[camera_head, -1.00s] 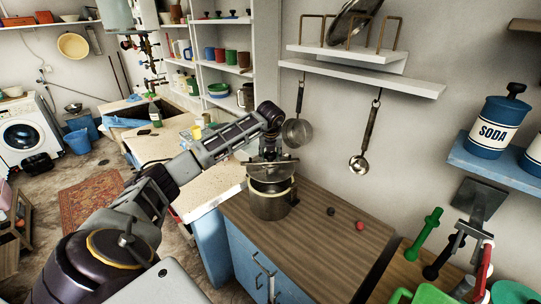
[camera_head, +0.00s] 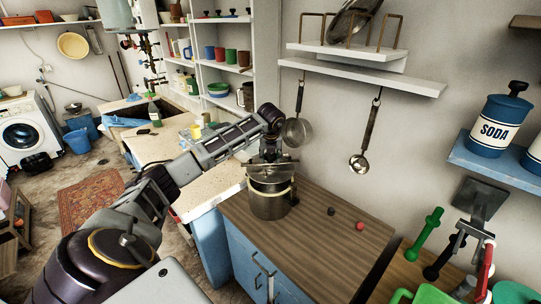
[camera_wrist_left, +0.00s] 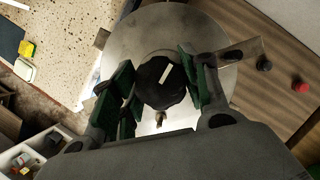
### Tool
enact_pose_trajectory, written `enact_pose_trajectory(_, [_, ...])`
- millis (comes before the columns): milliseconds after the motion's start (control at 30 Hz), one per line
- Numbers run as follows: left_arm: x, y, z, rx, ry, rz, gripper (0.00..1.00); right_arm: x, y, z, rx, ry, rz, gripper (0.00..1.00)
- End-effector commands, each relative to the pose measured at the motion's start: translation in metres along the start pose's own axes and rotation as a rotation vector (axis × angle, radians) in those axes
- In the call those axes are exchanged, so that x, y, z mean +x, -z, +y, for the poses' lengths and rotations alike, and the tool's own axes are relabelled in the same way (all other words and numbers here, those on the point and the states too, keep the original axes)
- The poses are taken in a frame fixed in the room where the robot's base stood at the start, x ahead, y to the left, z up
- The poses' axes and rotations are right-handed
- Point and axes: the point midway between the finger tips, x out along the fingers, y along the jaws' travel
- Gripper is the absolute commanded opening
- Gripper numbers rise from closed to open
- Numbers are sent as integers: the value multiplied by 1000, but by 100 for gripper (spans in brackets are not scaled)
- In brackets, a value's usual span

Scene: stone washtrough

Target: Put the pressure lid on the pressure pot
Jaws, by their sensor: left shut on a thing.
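The steel pressure pot (camera_head: 270,206) stands upright on the left part of the wooden counter. My left gripper (camera_head: 270,154) is above it, shut on the black knob (camera_wrist_left: 158,84) of the pressure lid (camera_head: 274,169). The lid is a round grey metal disc with a bar across it; it fills the middle of the left wrist view (camera_wrist_left: 175,28). In the head view the lid is just over the pot's rim, roughly level. I cannot tell whether it touches the rim. In the wrist view the lid hides most of the pot. My right gripper is not in view.
A black ball (camera_head: 331,211) and a red ball (camera_head: 360,226) lie on the wooden counter (camera_head: 305,240) right of the pot. A pan (camera_head: 297,132) and a ladle (camera_head: 360,163) hang on the wall behind. A speckled counter (camera_head: 215,187) adjoins at the left.

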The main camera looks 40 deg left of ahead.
Motion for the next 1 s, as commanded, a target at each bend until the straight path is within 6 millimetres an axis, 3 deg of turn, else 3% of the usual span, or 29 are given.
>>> enact_pose_trajectory(400, [19, 7, 0, -1, 2, -3, 0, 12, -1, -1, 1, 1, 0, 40])
enact_pose_trajectory(1000, [21, 8, 0, -1, 2, -4, 0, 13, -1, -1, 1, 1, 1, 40])
